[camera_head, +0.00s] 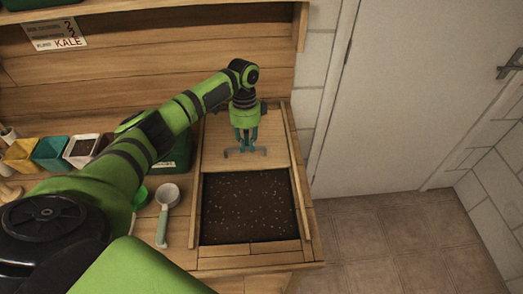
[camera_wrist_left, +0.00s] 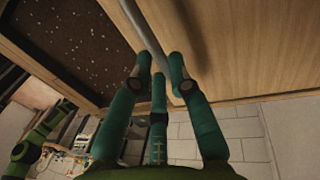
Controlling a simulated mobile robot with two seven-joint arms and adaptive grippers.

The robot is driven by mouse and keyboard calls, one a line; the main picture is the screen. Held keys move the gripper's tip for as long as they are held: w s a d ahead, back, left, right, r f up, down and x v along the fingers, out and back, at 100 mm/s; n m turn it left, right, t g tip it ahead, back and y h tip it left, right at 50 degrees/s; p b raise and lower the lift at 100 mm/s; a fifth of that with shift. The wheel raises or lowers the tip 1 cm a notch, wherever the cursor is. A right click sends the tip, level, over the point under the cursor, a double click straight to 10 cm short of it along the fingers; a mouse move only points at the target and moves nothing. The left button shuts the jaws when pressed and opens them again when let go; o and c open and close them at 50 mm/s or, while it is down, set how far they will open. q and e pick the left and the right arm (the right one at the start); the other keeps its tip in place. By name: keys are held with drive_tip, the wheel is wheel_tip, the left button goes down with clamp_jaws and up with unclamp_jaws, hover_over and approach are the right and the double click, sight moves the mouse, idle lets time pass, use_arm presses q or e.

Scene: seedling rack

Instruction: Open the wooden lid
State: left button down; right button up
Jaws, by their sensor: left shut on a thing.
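The wooden lid (camera_head: 270,168) is a flat board lying in the wooden bench top, toward its back. In front of it is an opening filled with dark, speckled soil (camera_head: 248,207). The lid has a grey bar handle (camera_head: 230,153) near its front edge. My left gripper (camera_head: 246,147) points down over the lid and is shut on the handle. The left wrist view shows the gripper fingers (camera_wrist_left: 157,82) at the handle bar (camera_wrist_left: 146,34), with the lid (camera_wrist_left: 235,45) to the right and soil (camera_wrist_left: 70,45) to the left. My right gripper is not seen.
A white-and-green scoop (camera_head: 167,198) lies left of the opening. A dark green box (camera_head: 180,155) and several small pots, including a yellow one (camera_head: 21,155), stand further left. A wooden back wall (camera_head: 150,65) rises behind. The floor (camera_head: 390,235) to the right is clear.

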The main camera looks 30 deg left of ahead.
use_arm(q)
drive_tip(key=shift+w, duration=0.2)
drive_tip(key=c, duration=1.1)
unclamp_jaws()
drive_tip(key=shift+c, duration=0.2)
wheel_tip(320, 180, up, 12)
drive_tip(key=w+a, duration=0.1)
drive_tip(key=shift+w+a, duration=0.2)
drive_tip(key=shift+w, duration=0.2)
drive_tip(key=shift+f, duration=0.15)
